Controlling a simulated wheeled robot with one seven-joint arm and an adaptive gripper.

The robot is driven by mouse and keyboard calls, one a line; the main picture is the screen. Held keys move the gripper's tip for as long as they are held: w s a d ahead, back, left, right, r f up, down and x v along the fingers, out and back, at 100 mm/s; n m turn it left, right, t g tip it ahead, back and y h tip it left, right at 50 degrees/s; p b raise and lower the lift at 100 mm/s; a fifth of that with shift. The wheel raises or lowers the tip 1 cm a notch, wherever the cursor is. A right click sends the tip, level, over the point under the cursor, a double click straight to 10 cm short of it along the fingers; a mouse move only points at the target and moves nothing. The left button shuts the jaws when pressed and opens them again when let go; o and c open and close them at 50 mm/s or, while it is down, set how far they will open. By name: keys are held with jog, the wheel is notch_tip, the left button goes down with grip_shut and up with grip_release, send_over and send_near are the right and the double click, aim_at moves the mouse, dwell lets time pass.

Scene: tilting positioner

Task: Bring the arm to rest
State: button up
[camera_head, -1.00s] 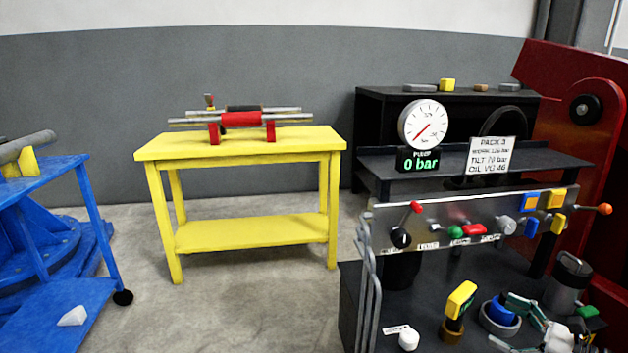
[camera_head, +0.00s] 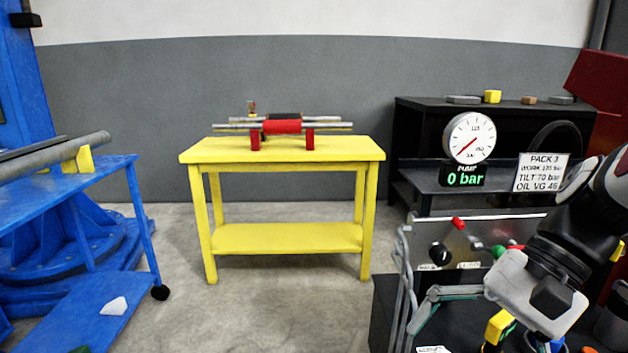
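My arm comes in at the right edge, with a dark wrist (camera_head: 570,245) and a pale grey gripper body. My gripper (camera_head: 418,315) hangs over the black hydraulic bench at lower right. A grey finger linkage reaches left and bends down from the body. I cannot make out the second finger clearly, nor whether the fingers are apart. I see nothing held between them. The arm covers part of the control panel (camera_head: 475,235) and its valves.
A pressure gauge (camera_head: 469,137) and a pump display (camera_head: 463,175) reading 0 bar stand behind the panel. A yellow table (camera_head: 285,150) carries red-clamped rods. A blue frame (camera_head: 75,190) stands at left.

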jog(key=s+d+n+t+h, duration=0.2)
jog(key=s+n+h, duration=0.5)
jog(key=s, duration=0.5)
notch_tip(320, 180, up, 32)
jog(key=t+p, duration=0.4)
jog(key=p, duration=2.5)
jog(key=shift+s+d+n+p, duration=0.3)
jog(key=shift+s+n+p, duration=0.1)
